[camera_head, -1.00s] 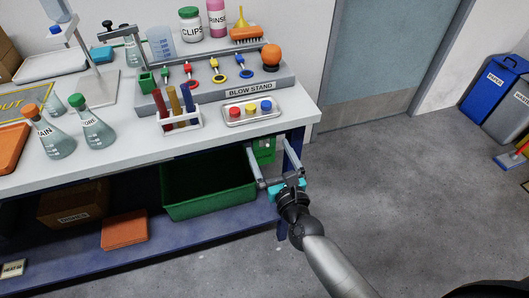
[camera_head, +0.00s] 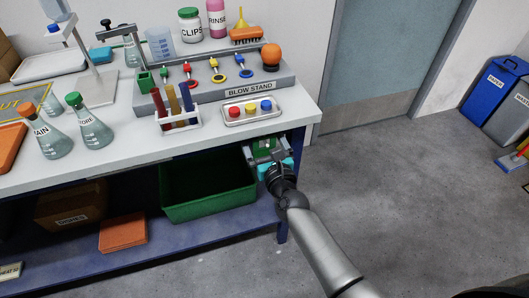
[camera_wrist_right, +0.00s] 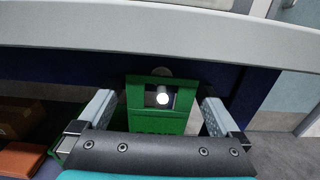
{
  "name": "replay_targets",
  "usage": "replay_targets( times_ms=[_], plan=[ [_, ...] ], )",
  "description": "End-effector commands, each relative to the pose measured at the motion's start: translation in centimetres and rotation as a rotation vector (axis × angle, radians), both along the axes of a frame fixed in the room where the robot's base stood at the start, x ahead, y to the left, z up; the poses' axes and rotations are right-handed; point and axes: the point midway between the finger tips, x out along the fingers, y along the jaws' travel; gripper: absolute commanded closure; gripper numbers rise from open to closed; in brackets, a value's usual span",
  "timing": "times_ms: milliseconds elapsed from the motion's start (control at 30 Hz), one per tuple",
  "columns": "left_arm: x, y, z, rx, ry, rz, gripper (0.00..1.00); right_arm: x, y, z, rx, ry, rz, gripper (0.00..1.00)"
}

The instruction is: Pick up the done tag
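A green tag (camera_wrist_right: 160,121) hangs on a round light peg (camera_wrist_right: 163,97) through the window in its top, just below the bench edge. Its lettering is too dim to read and its lower part is hidden behind my right gripper. My right gripper (camera_wrist_right: 158,112) is open, with one finger on each side of the tag and gaps showing between. In the head view the right gripper (camera_head: 266,153) is under the bench's right front corner and covers part of the green tag (camera_head: 264,143). My left gripper is not in view.
The white bench top (camera_head: 225,133) overhangs close above the gripper. A green bin (camera_head: 207,210) sits on the lower shelf to the left. A tray of coloured buttons (camera_head: 252,118) lies above.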

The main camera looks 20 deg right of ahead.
Motion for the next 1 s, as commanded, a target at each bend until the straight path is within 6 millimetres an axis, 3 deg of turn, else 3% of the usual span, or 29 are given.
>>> replay_targets(
  times_ms=[67,667,1000],
  plan=[
    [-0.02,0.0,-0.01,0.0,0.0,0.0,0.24,-0.02,0.01,-0.01,0.0,0.0,0.0,0.1],
    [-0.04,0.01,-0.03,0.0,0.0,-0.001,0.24,-0.05,-0.01,-0.03,0.0,0.0,0.0,0.78],
    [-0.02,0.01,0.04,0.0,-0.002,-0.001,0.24,-0.05,-0.01,0.09,0.0,0.0,0.0,0.78]
  ],
)
